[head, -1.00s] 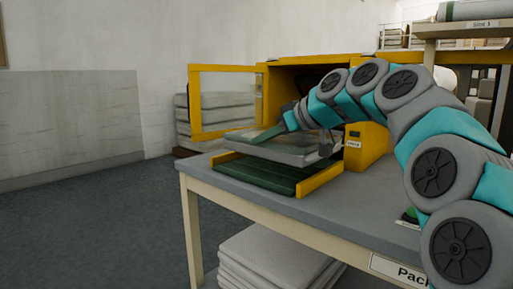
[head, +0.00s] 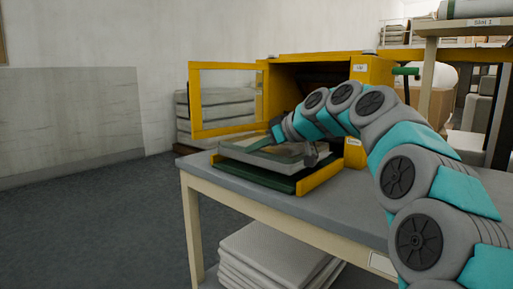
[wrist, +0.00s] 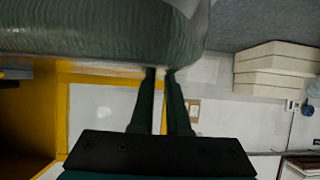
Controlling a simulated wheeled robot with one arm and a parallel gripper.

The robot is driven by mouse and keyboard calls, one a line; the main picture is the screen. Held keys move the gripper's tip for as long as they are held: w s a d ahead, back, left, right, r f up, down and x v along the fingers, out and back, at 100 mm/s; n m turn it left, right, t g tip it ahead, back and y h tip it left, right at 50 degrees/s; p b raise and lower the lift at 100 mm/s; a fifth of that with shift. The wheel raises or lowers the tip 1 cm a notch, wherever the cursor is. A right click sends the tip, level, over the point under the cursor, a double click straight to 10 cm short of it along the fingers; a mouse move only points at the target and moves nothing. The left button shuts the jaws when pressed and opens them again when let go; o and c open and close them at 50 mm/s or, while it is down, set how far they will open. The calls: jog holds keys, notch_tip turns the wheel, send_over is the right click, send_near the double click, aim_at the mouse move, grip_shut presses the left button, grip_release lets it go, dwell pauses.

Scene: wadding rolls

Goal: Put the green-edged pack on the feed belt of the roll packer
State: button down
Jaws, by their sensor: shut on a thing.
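The pack (head: 262,157), grey-white and wrapped in clear film, lies level over the feed belt (head: 250,177) of the yellow roll packer (head: 370,72). I cannot tell whether it touches the green belt or hangs just above it. My gripper (head: 262,142) reaches it from above and behind and is shut on its edge. In the wrist view the pack (wrist: 110,30) fills the top, dark green and shiny, and the fingertips (wrist: 160,72) meet its near edge. Most of the belt is hidden under the pack.
The packer's yellow-framed clear door (head: 227,100) stands open at the left. A yellow rail (head: 321,176) borders the belt's right side. The grey table (head: 355,205) is clear in front. White packs (head: 268,258) are stacked below it.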

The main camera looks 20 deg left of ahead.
jog(key=shift+f+b, duration=0.35)
jog(key=shift+b, duration=0.05)
jog(key=shift+f+b, duration=0.25)
jog(key=shift+b, duration=0.05)
jog(key=c, duration=0.9)
grip_release()
jog(key=shift+r, duration=0.1)
jog(key=shift+r+p, duration=0.55)
jog(key=shift+p, duration=0.15)
jog(key=shift+d+r, duration=0.15)
jog(key=shift+r, duration=0.05)
notch_tip(320, 180, up, 5)
send_over(287, 158)
jog(key=shift+w+d+r+b, duration=0.15)
jog(key=shift+d+b, duration=0.25)
